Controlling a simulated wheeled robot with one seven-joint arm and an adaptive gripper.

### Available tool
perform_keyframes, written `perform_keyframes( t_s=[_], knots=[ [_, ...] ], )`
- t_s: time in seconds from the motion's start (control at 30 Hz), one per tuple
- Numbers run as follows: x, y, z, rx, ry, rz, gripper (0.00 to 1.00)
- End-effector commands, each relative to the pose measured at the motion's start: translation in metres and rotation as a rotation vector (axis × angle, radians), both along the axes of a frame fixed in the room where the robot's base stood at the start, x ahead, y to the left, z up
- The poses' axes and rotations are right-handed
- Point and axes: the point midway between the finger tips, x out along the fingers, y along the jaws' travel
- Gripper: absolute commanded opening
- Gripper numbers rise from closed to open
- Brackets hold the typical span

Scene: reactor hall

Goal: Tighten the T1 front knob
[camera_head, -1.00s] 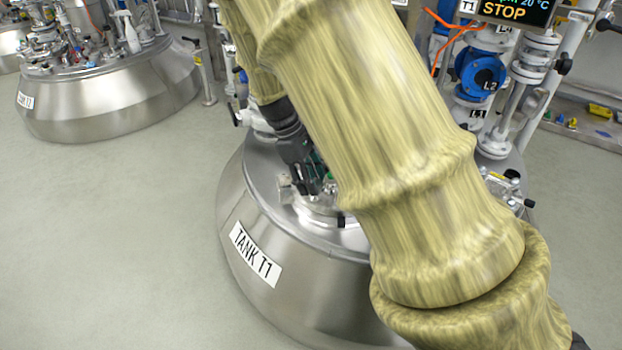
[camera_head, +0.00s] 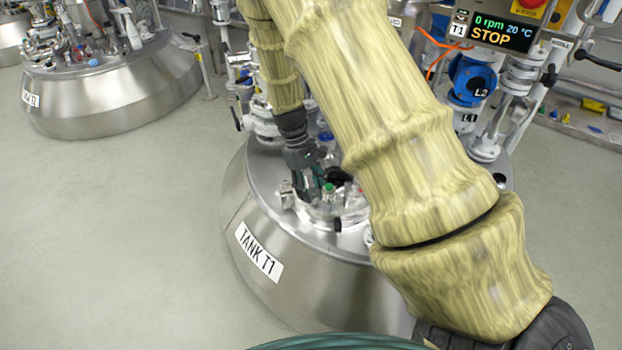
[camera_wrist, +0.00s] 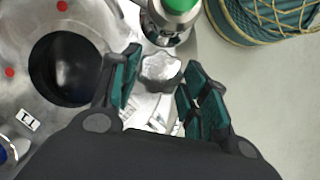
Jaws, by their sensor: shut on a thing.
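Tank T1 (camera_head: 300,275) is a shiny steel vessel with a "TANK T1" label, below my arm in the head view. In the wrist view, the front knob (camera_wrist: 161,71) is a small silvery lobed knob on the lid (camera_wrist: 125,18). My gripper (camera_wrist: 160,66) has its teal-padded fingers on either side of this knob and is shut on it. In the head view my gripper (camera_head: 314,184) points down at the lid's front part; the knob cannot be made out there.
A green-capped metal fitting (camera_wrist: 178,10) stands close beyond the knob. A dark round port (camera_wrist: 66,68) lies left of it. Behind are a blue valve (camera_head: 470,80) and a display (camera_head: 505,33) reading STOP. Another tank (camera_head: 110,95) stands at left, with clear floor between.

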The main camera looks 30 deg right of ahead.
Motion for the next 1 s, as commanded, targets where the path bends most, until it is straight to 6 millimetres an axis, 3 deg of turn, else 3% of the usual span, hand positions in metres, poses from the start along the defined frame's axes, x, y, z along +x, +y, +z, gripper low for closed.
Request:
perform_keyframes(
  t_s=[0.43,1.0],
  knots=[
    [0.0017,-0.0024,0.0032,0.0,-0.003,-0.186,0.21],
    [0.0028,-0.0029,0.0016,-0.001,-0.006,-0.22,0.21]
  ],
)
